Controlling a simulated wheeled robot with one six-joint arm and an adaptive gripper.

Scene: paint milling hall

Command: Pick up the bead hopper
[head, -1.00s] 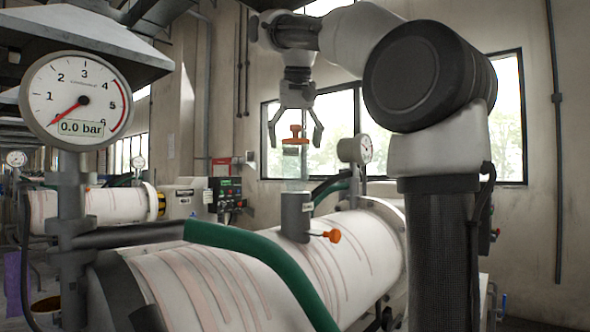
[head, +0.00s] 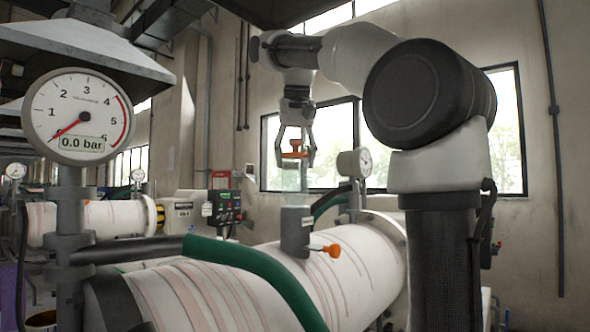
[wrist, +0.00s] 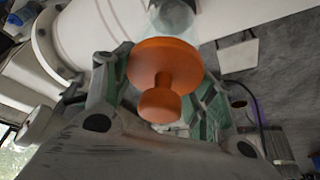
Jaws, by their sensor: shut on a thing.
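The bead hopper (head: 293,178) is a clear cylinder with an orange knobbed lid (head: 294,149). It stands upright above the grey port (head: 295,230) on top of the white mill drum. My gripper (head: 295,163) is above it, pointing down, with its fingers on both sides just below the lid, shut on the hopper. In the wrist view the orange lid (wrist: 165,65) fills the middle between the fingers, and part of the clear body (wrist: 175,18) shows beyond it. The exact finger contact is hidden by the lid.
An orange-handled valve (head: 331,250) sticks out of the port's side. A pressure gauge (head: 354,163) stands close to the right, and a large gauge (head: 80,117) reading 0.0 bar is at the left. A green hose (head: 255,270) crosses the drum (head: 350,262).

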